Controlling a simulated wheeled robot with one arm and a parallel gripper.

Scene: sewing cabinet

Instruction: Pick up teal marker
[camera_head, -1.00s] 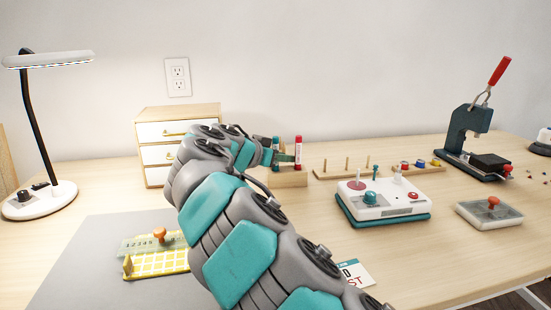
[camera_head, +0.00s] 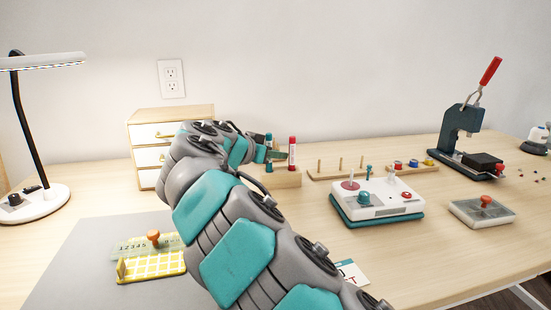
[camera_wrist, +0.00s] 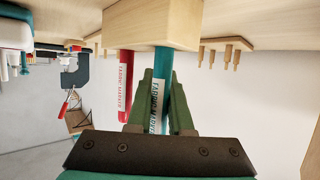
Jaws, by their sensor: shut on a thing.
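The teal marker (camera_wrist: 162,60) stands with one end in a wooden block (camera_wrist: 150,28), which fills the top of the wrist view. Its white label reads "FABRIC MARKER". My gripper (camera_wrist: 161,78) is shut on it, with one dark green finger on each side of the label. In the head view, the teal marker's end (camera_head: 269,138) shows above my gripper (camera_head: 276,155), and the wooden block (camera_head: 287,179) lies below. I cannot see a gap between the marker's end and the block.
A red marker (camera_head: 292,150) stands in the same block, close to the right of the teal one. A small drawer unit (camera_head: 170,116) is close on the left. A peg rack (camera_head: 327,173) and a white-and-teal device (camera_head: 385,210) stand to the right. The wall is behind.

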